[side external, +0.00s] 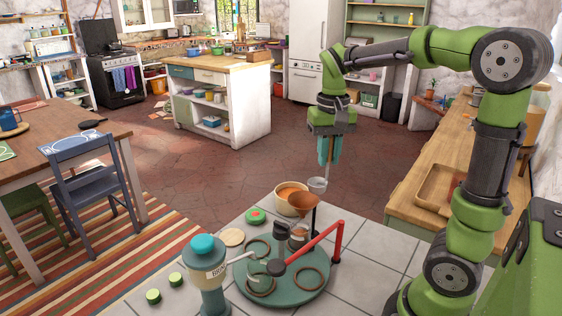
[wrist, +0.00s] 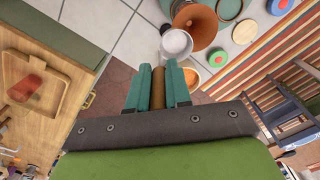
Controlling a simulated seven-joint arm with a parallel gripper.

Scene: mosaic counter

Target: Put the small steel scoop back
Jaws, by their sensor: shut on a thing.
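My gripper (side external: 329,158) is in the air above the back edge of the tiled counter, its teal fingers pointing down. It is shut on the brown handle (wrist: 158,88) of the small steel scoop. The scoop's grey bowl (side external: 317,185) hangs below the fingertips, behind and slightly right of the copper funnel (side external: 303,202). In the wrist view the scoop bowl (wrist: 176,42) looks pale white inside, but I cannot tell whether it holds anything. The fingers (wrist: 158,90) cover part of the handle.
A round teal base (side external: 310,298) carries several rings, a metal cup and a red arm (side external: 322,246). A teal-lidded jar (side external: 207,272) stands in front. A wooden tray (side external: 437,186) lies on the right counter.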

